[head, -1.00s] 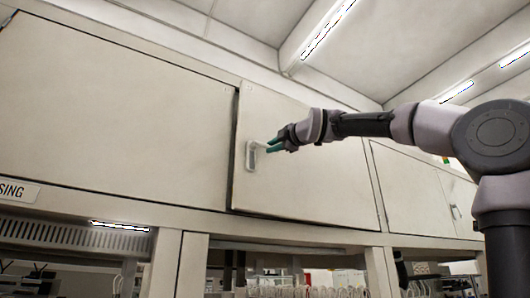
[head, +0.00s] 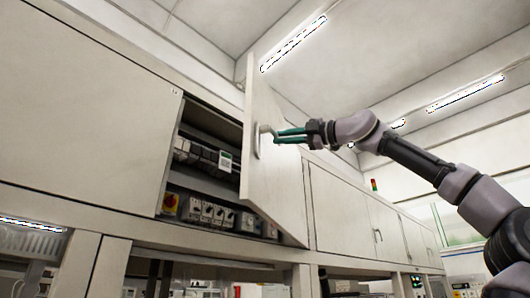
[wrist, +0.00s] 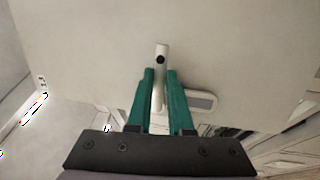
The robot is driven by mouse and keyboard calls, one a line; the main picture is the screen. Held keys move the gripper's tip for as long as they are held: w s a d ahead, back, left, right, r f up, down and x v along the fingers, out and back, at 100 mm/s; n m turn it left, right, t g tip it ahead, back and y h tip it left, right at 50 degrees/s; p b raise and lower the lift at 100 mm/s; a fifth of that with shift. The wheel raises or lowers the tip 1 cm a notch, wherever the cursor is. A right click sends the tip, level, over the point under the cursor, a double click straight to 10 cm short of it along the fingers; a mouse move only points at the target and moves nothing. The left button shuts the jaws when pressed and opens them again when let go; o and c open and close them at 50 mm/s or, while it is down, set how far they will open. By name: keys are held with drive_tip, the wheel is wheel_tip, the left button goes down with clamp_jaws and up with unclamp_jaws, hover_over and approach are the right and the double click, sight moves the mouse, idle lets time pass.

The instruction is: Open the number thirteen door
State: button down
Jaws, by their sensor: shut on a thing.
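The cabinet door (head: 272,185) stands partly open, swung out on its right side, and a dark gap shows at its left. Its number cannot be read here. A pale handle (head: 259,142) sits near the door's free edge; it also shows in the wrist view (wrist: 160,62) as a post between the fingers. My gripper (head: 277,136) has green fingers shut on the handle. In the wrist view my gripper (wrist: 160,85) has one finger on each side of it, with the door's pale face behind.
Inside the open cabinet are a red and yellow switch (head: 170,203), several breakers and sockets (head: 205,212). A closed panel (head: 80,110) is at the left. Other closed cabinet doors (head: 355,215) run to the right. Open air lies in front of the door.

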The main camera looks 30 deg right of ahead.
drive_tip(key=shift+d, duration=0.15)
drive_tip(key=c, duration=0.8)
unclamp_jaws()
drive_tip(key=v, duration=1)
drive_tip(key=shift+s+d, duration=0.2)
drive_tip(key=shift+s, duration=0.15)
drive_tip(key=shift+f, duration=0.1)
